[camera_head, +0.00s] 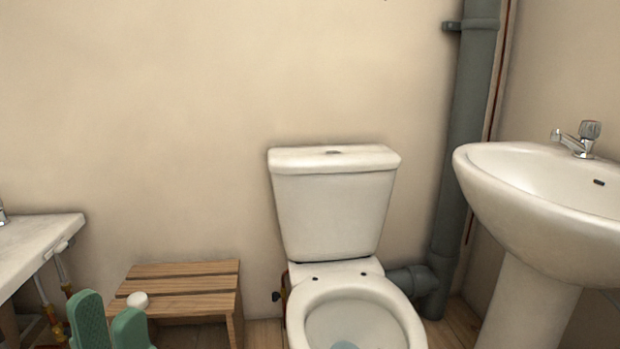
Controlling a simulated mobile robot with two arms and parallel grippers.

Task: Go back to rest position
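My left gripper (107,308) shows at the bottom left of the head view as two green fingers. The fingers stand apart with nothing visible between them, and the rest of the gripper is cut off by the lower edge. It is in front of a wooden slatted stool (190,283). A small white round thing (137,300) shows just behind the right finger, at the stool's front left; I cannot tell whether it rests on the stool. My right gripper is not in view.
A white toilet (334,208) stands in the middle against the wall. A grey pipe (467,130) rises behind it to the right. A pedestal washbasin (540,225) with a chrome tap (577,138) is at the right. A white basin or counter edge (40,245) is at the far left.

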